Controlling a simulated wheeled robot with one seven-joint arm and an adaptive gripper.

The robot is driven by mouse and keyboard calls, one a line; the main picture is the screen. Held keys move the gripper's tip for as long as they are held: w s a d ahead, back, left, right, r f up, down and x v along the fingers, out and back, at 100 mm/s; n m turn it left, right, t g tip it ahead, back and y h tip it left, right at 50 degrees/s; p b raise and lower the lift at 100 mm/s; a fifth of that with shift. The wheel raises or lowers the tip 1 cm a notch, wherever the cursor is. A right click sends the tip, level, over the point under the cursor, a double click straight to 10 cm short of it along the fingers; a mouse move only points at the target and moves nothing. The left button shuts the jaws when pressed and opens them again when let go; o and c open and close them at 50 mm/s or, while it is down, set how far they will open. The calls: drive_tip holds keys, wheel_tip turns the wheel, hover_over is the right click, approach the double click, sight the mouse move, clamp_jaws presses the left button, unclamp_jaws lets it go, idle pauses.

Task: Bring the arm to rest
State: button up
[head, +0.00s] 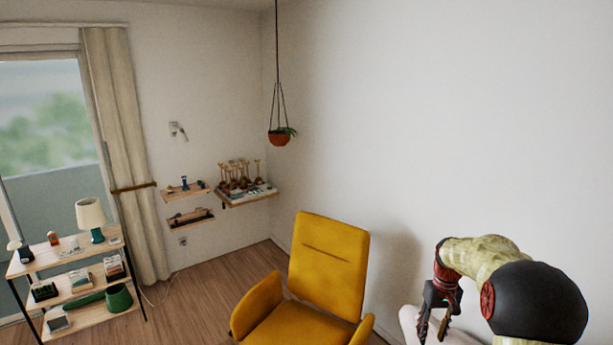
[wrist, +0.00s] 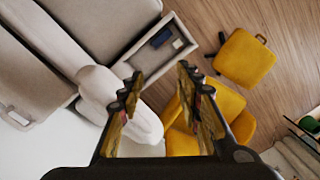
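My arm reaches in from the lower right of the head view, bent so that my gripper (head: 434,318) points down. The wrist view shows my gripper's two fingers (wrist: 158,80) spread apart with nothing between them. The gripper is open and empty. In the head view it hangs to the right of the yellow armchair (head: 328,262), apart from it in the picture. Part of the armchair also shows behind the fingers in the wrist view (wrist: 184,136).
A yellow footstool (wrist: 243,58) stands on the wooden floor, near a grey sofa (wrist: 105,28). A shelf unit (head: 92,292) with a lamp (head: 91,214) is at left. Wall shelves (head: 247,199) and a hanging plant (head: 280,137) are at the back. Bare floor lies left of the armchair.

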drive_tip(key=s+a+r+m+t+b, duration=0.1)
drive_tip(key=s+a+b, duration=0.4)
drive_tip(key=s, duration=0.4)
drive_tip(key=s+a+t+b, duration=0.1)
drive_tip(key=s+a+b, duration=0.35)
drive_tip(key=s, duration=0.45)
drive_tip(key=s+a+f+t+b, duration=0.2)
drive_tip(key=s+a+f+b, duration=0.1)
drive_tip(key=s+b, duration=0.4)
drive_tip(key=s+a+f+n+t+b, duration=0.1)
drive_tip(key=s+a+b, duration=0.4)
drive_tip(key=s, duration=0.5)
wheel_tip(320, 180, down, 2)
drive_tip(key=shift+s+f+t+b, duration=0.2)
drive_tip(key=shift+s+t+b, duration=0.15)
drive_tip(key=shift+t+b, duration=0.45)
